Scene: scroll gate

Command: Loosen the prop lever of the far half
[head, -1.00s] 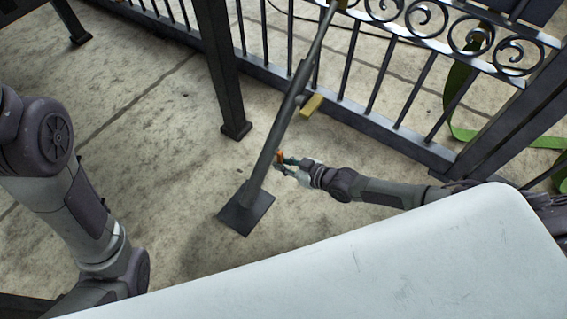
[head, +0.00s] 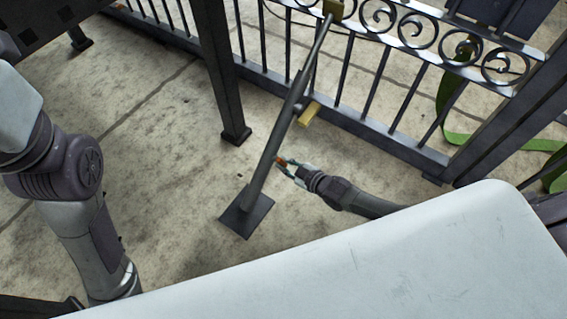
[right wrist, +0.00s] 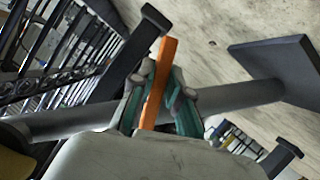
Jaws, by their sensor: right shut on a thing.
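The grey prop (head: 272,145) slants from its square foot plate (head: 246,212) on the floor up to the top rail of the gate (head: 374,136). Its small orange lever (head: 282,160) sticks out from the lower tube. My right gripper (head: 287,166) comes in from the right and is shut on the lever. In the right wrist view, the orange lever (right wrist: 156,82) stands between the two green-padded fingers of the gripper (right wrist: 160,98), with the prop tube (right wrist: 240,97) crossing behind. My left arm shows at the left, but its gripper is out of view.
A dark post (head: 218,70) stands left of the prop. A yellow block (head: 309,114) sits by the gate's bottom rail. A green strap (head: 458,138) lies at the right. A white surface (head: 370,265) fills the lower foreground. The concrete floor left of the foot plate is clear.

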